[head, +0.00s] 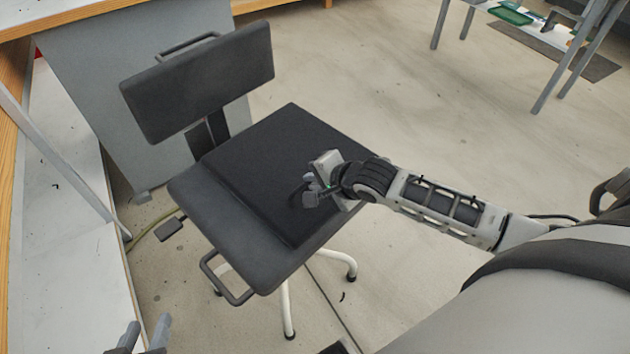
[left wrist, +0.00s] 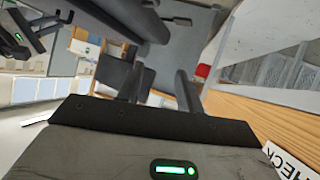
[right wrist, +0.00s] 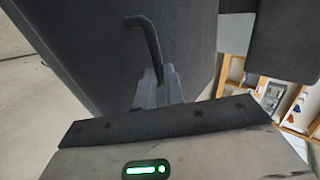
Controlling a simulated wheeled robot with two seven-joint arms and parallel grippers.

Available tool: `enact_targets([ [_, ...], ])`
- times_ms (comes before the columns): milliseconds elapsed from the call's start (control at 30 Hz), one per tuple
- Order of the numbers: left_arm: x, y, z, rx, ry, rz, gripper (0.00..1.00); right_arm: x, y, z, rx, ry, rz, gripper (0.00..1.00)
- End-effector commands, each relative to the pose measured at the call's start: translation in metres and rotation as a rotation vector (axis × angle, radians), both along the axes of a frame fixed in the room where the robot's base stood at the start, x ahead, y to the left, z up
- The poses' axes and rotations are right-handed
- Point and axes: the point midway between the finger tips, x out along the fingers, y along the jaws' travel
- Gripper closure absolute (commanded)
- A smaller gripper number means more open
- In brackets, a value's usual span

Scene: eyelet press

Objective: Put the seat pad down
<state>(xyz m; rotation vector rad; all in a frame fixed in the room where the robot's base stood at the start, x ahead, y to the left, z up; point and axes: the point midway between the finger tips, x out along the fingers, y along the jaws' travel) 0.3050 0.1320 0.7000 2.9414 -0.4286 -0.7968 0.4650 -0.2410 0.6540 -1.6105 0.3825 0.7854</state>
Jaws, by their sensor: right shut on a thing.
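A black square seat pad (head: 270,160) lies flat on or just above the chair seat (head: 195,205); I cannot tell whether it touches. It is shifted to the seat's right, leaving a strip of seat bare at the left and front. My right gripper (head: 312,188) is at the pad's right part, shut on its dark handle (right wrist: 145,35), which runs between the closed fingers (right wrist: 158,88) in the right wrist view. My left gripper (head: 140,338) is at the bottom left of the head view, away from the chair. Its fingers (left wrist: 158,85) are apart and empty.
The chair has a dark backrest (head: 200,80) behind the pad and a loop handle (head: 228,280) at the seat's front. A grey cabinet (head: 110,90) and white bench are at the left. A metal table (head: 530,30) stands far right. The floor between is clear.

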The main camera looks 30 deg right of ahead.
Motion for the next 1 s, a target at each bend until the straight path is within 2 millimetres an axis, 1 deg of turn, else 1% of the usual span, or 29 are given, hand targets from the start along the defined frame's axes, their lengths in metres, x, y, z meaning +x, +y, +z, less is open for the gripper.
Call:
enact_targets([
  [33, 0.0, 0.0, 0.001, 0.0, 0.0, -0.001, 0.64, 0.0, 0.0, 0.002, 0.001, -0.002, 0.0, 1.0],
  [100, 0.0, 0.0, 0.001, 0.0, 0.0, -0.001, 0.64, -0.001, 0.0, 0.0, 0.001, 0.003, 0.0, 0.76],
  [133, 0.0, 0.0, 0.001, 0.0, 0.0, -0.001, 0.64, -0.001, 0.0, 0.0, 0.001, 0.003, 0.0, 0.68],
  [400, 0.0, 0.0, 0.001, -0.001, 0.0, -0.001, 0.64, -0.001, 0.0, 0.001, 0.001, 0.0, 0.0, 0.68],
  [533, 0.0, 0.0, 0.005, -0.001, 0.0, -0.002, 0.64, -0.007, -0.001, 0.007, 0.001, 0.001, 0.0, 0.68],
  [667, -0.001, 0.0, 0.01, -0.002, 0.005, -0.001, 0.64, -0.022, -0.005, 0.023, -0.001, 0.002, 0.0, 0.68],
  [800, -0.002, 0.0, 0.014, -0.003, 0.015, 0.0, 0.64, -0.045, -0.011, 0.044, 0.0, 0.003, 0.001, 0.68],
  [1000, -0.002, 0.001, 0.012, -0.001, 0.033, 0.002, 0.64, -0.072, -0.018, 0.069, -0.001, 0.003, 0.0, 0.68],
])
